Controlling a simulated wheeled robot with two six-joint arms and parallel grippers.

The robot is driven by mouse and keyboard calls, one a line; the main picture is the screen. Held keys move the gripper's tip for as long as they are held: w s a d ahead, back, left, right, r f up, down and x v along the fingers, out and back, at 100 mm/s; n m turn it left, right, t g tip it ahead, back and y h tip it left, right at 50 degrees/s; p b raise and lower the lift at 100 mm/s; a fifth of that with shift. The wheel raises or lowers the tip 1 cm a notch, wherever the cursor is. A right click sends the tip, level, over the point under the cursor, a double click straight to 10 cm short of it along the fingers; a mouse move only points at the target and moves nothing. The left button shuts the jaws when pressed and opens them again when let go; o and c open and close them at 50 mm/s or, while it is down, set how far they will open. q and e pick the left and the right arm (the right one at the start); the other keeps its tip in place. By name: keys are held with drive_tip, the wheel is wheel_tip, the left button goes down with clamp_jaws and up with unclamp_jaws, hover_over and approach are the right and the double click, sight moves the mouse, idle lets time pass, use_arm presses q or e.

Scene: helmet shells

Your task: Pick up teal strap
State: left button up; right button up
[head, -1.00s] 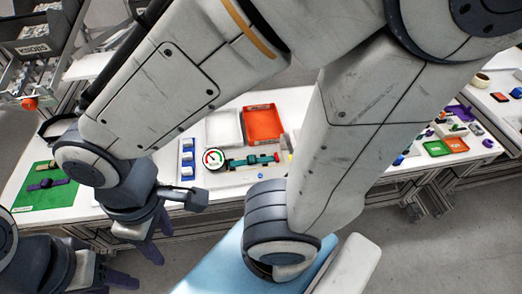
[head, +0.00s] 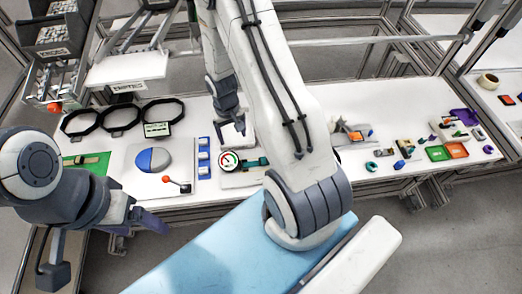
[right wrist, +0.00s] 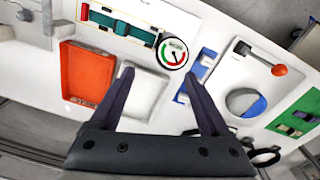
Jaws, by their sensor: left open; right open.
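The teal strap (right wrist: 128,33) lies in a fixture beside a round dial gauge (right wrist: 173,51) in the right wrist view, with a red piece at its left end. In the head view only part of the teal strap (head: 256,162) shows beside the gauge (head: 228,160); my right arm hides the rest. My right gripper (right wrist: 158,76) is open and empty above the table, its fingers over a white tray (right wrist: 144,95), apart from the strap. It also shows in the head view (head: 231,135). My left gripper (head: 100,246) is open and empty at the lower left, away from the strap.
A red-orange tray (right wrist: 88,75) lies beside the white tray. Blue blocks (head: 203,158), a blue-and-white dome (head: 153,160) and a red-knobbed lever (head: 177,182) stand left of the gauge. Black rings (head: 120,117) lie behind. A green mat (right wrist: 300,112) is farther off.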

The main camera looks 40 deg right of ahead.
use_arm(q)
wheel_tip(320, 180, up, 4)
drive_tip(key=p, duration=0.3)
use_arm(e)
drive_tip(key=s+d+f+m+b, duration=0.1)
drive_tip(key=d+f, duration=0.2)
drive_tip(key=f, duration=0.1)
drive_tip(key=s+d+f+m+b, duration=0.1)
drive_tip(key=s+d+f+b, duration=0.1)
drive_tip(key=d+f, duration=0.1)
drive_tip(key=s+d+f+m+b, duration=0.1)
drive_tip(key=d+f+b, duration=0.1)
drive_tip(key=f, duration=0.4)
drive_tip(key=shift+s+d, duration=0.4)
drive_tip(key=shift+d, duration=0.15)
wheel_tip(320, 180, down, 6)
drive_tip(key=b, duration=0.7)
drive_tip(key=shift+s+r, duration=0.15)
drive_tip(key=shift+r, duration=0.1)
use_arm(q)
wheel_tip(320, 180, down, 11)
drive_tip(key=shift+f, duration=0.15)
use_arm(e)
drive_tip(key=shift+r, duration=0.1)
clamp_jaws()
